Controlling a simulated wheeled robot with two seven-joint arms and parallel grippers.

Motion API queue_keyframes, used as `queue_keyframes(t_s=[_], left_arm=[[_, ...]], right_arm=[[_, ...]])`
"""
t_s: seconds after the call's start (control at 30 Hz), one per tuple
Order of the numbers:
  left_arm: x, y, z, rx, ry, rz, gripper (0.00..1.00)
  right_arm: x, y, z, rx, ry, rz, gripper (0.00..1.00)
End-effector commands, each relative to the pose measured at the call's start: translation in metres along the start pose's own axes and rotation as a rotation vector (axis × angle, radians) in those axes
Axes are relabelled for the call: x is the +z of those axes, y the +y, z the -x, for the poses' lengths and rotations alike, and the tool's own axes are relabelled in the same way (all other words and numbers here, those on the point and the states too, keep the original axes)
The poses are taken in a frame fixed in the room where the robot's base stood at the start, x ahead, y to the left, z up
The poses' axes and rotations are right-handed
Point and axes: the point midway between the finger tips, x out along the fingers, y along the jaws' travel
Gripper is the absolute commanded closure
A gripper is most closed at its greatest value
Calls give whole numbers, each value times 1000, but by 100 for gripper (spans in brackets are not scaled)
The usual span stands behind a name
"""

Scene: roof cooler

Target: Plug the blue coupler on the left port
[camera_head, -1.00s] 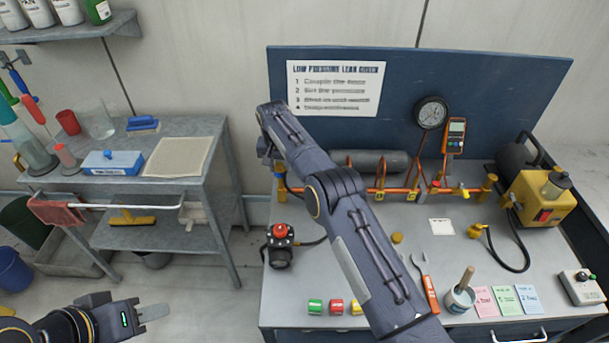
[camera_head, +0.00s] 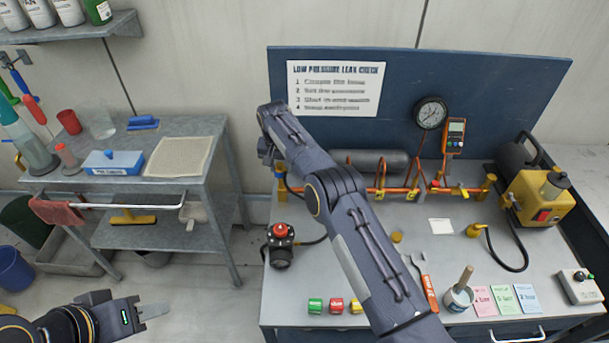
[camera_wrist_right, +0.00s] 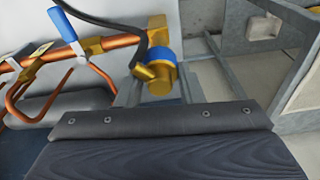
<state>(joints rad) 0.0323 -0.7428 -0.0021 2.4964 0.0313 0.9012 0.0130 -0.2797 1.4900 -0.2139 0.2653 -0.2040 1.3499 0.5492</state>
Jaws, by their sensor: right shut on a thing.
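The blue coupler (camera_wrist_right: 163,62) is a brass fitting with a blue collar, with a black hose beside it in the right wrist view. It sits in line with the brass end of the copper pipe (camera_wrist_right: 156,28), the left port. I cannot tell whether they are joined.
The copper manifold (camera_head: 425,189) runs along the bench with a gauge (camera_head: 431,112) above. A black device with a red knob (camera_head: 281,246) stands at the bench's left edge. A yellow pump (camera_head: 540,198) is at the right. A grey side table (camera_head: 205,185) stands left.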

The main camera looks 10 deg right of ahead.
Motion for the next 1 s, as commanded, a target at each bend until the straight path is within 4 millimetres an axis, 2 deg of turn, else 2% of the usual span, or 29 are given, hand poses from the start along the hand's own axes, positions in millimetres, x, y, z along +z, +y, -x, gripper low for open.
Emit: queue_keyframes(t_s=[1.0], left_arm=[[3,-2,-6,0,0,0,64]], right_arm=[[2,0,-12,0,0,0,92]])
